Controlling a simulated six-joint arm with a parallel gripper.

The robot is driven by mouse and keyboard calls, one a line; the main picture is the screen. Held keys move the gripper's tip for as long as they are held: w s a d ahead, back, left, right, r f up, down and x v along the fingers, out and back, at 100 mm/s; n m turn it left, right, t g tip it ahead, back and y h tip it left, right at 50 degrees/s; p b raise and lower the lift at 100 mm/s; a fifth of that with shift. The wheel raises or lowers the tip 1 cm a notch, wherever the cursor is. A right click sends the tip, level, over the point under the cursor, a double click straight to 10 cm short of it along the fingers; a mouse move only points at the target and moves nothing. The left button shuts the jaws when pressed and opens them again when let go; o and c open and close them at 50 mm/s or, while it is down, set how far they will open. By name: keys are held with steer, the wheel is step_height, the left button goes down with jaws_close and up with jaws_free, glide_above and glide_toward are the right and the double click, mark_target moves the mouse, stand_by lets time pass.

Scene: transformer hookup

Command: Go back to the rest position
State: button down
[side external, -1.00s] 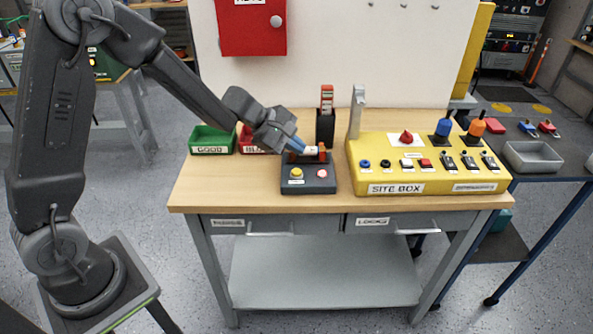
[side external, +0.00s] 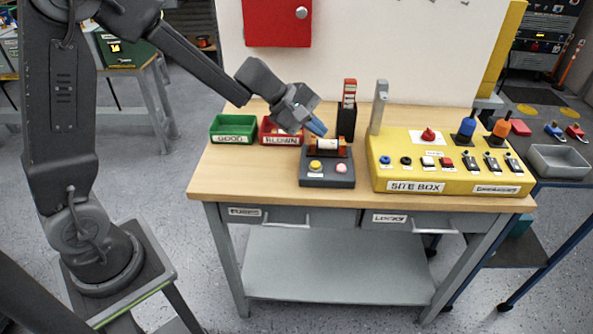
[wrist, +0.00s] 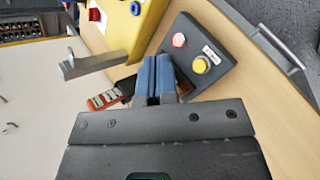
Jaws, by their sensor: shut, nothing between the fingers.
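My gripper (side external: 318,127) is shut and empty, with blue fingertips just above and to the left of a small dark tester box. In the wrist view the shut blue fingers (wrist: 156,78) point toward the same box (wrist: 205,50). The tester box (side external: 328,180) has a yellow and a pale red button on its front. A white cylinder (side external: 327,145) lies across the holder on top of it, apart from the fingertips. In the wrist view the fingers hide the cylinder.
A green GOOD bin (side external: 233,128) and a red BLOWN bin (side external: 280,132) stand left of the box. A dark holder with red-and-white pieces (side external: 348,105) stands behind it. The yellow SITE BOX (side external: 440,165) with a grey upright post (side external: 379,108) is at right. The wooden bench front is clear.

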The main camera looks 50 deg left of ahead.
steer(key=s+d+r+m+g, duration=0.1)
steer(key=s+d+r+m, duration=0.1)
steer(key=s+r+m, duration=0.4)
steer(key=s+d+r+m+g, duration=0.1)
steer(key=s+d+r+m, duration=0.2)
steer(key=s, duration=0.5)
steer(key=s+a+m+y, duration=0.6)
steer(key=s+m, duration=0.1)
steer(key=s, duration=0.5)
steer(key=shift+s+t, duration=0.2)
steer(key=shift+t, duration=0.2)
